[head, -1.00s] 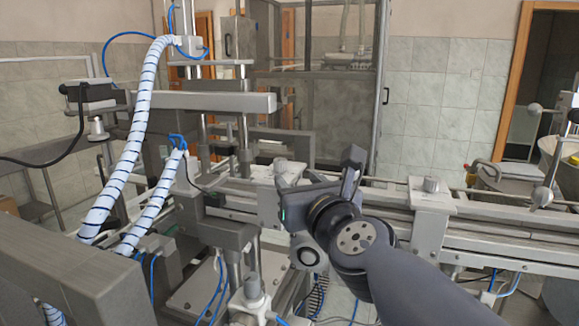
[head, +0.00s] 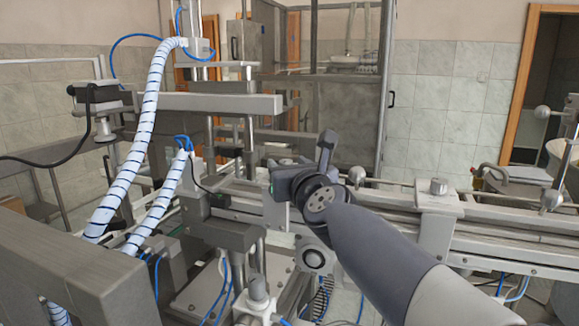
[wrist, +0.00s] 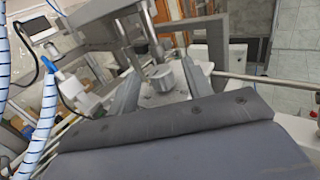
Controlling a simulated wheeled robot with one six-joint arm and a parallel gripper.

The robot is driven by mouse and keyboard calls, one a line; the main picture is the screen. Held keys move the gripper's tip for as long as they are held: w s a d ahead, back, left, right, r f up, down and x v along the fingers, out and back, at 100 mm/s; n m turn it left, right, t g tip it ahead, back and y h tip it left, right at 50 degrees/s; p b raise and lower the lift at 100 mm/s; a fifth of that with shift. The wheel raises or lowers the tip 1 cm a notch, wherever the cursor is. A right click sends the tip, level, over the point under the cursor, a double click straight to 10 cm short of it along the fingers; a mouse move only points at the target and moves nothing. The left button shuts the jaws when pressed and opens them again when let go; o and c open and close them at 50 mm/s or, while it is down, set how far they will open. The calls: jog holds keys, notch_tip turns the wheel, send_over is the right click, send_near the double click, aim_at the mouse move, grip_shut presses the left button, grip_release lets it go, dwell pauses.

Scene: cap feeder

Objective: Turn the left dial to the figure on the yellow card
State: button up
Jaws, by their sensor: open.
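My gripper (head: 296,178) is over the conveyor rail in the head view, seen from behind, and its fingertips are largely hidden by my wrist. No object shows between its jaws. In the wrist view a short grey cylindrical knob (wrist: 163,77) stands upright on a light plate, beyond a dark bar that crosses the picture. It looks like the left dial, which my gripper mostly covers in the head view. I cannot make out any figures on the knobs. No yellow card is clearly visible.
Metal posts and a crossbar (head: 205,104) stand left of my gripper. Blue-striped white hoses (head: 137,140) rise at the left. The rail (head: 500,228) runs to the right, with ball-ended rods (head: 551,199) at the far right. The space above the rail is fairly open.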

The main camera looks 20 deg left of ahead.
aim_at(280, 163)
jog(key=c, duration=1)
